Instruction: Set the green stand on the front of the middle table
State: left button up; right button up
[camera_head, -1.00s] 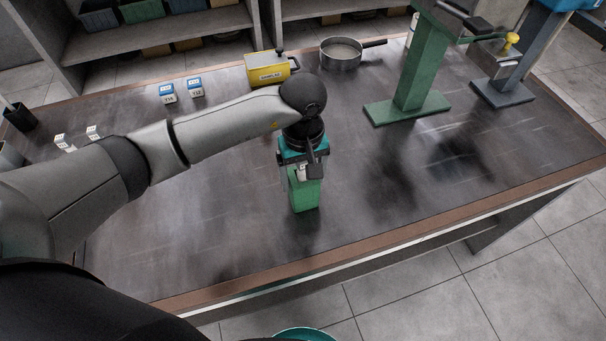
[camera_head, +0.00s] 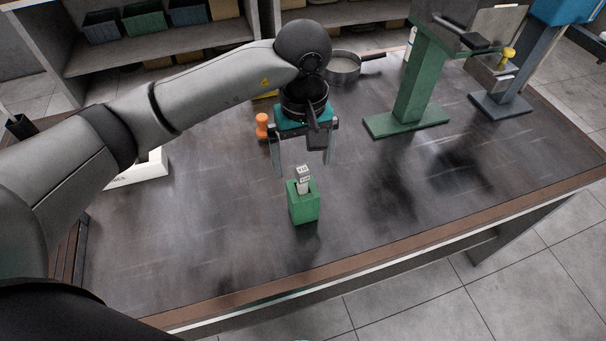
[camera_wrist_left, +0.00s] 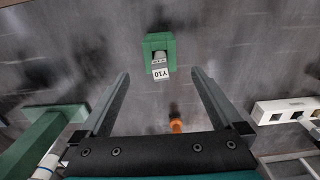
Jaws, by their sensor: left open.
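The green stand (camera_head: 304,208) is a small upright block standing on the front part of the dark table (camera_head: 220,240). A white labelled piece (camera_head: 303,178) sits in its top; in the left wrist view the label reads Y10 (camera_wrist_left: 161,72). The green stand also shows in the left wrist view (camera_wrist_left: 150,45), ahead of the fingertips. My left gripper (camera_head: 304,168) is open and empty, its two fingers apart above and behind the stand, not touching it. It also shows at the bottom of the left wrist view (camera_wrist_left: 160,85). My right gripper is not in view.
A tall green machine on a column (camera_head: 413,85) and a grey one (camera_head: 508,90) stand at the right. A pan (camera_head: 343,68), an orange object (camera_head: 262,126) and a white rack (camera_head: 145,170) are near the arm. The front right of the table is clear.

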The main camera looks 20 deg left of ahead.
pick_arm(q)
jog(key=shift+r, duration=1.2)
